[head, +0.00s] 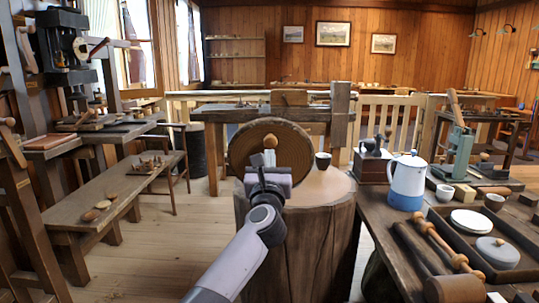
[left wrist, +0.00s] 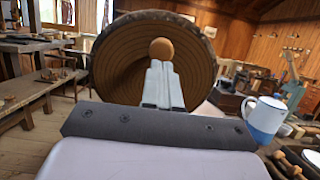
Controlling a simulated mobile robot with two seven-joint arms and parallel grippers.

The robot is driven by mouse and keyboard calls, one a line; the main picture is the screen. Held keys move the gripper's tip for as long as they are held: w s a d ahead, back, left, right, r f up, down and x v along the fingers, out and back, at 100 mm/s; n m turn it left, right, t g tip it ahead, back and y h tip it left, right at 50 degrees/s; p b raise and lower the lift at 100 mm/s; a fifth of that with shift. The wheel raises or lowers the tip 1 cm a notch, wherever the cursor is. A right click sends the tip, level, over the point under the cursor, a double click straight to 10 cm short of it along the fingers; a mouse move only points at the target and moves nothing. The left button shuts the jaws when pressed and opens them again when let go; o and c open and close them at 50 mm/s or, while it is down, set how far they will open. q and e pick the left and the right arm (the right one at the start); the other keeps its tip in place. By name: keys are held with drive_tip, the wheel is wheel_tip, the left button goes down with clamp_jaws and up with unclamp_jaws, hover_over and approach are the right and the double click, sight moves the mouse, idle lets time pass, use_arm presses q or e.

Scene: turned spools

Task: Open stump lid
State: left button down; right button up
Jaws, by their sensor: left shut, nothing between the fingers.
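The stump (head: 315,235) stands upright in the middle of the head view, with a pale top. The round lid (head: 242,150), brown with concentric rings and a bark rim, stands steeply raised above the stump's left part, its ringed face toward me. In the left wrist view the lid (left wrist: 115,65) fills the upper middle. A light wooden knob (head: 270,141) sits near its centre; the wrist view shows this knob (left wrist: 161,49) just beyond my fingertips. My left gripper (head: 269,158) is shut and empty in front of the lid. Contact is unclear. The lid's lower edge is partly hidden. My right gripper is out of view.
A small dark cup (head: 323,161) stands right of the lid at the stump's top. The right table holds a blue-and-white jug (head: 407,182), a grinder (head: 372,160) and a tray (head: 455,240). A low bench (head: 105,205) is at left. The floor between bench and stump is clear.

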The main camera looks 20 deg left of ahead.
sight(270, 142)
use_arm(q)
drive_tip(key=shift+x, duration=1.45)
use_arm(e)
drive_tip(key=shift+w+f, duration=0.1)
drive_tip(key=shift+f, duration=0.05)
use_arm(q)
drive_tip(key=shift+w+a+r+b, duration=0.2)
drive_tip(key=shift+w+r, duration=0.15)
drive_tip(key=shift+w, duration=0.15)
drive_tip(key=shift+w+a+r+b, duration=0.1)
drive_tip(key=shift+w+r+b, duration=0.1)
drive_tip(key=shift+w+r, duration=0.25)
drive_tip(key=shift+x, duration=0.85)
drive_tip(key=shift+w, duration=0.35)
drive_tip(key=shift+r, duration=0.1)
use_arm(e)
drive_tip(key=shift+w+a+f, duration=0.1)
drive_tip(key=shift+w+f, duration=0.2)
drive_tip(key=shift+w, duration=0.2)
use_arm(q)
drive_tip(key=shift+s, duration=0.2)
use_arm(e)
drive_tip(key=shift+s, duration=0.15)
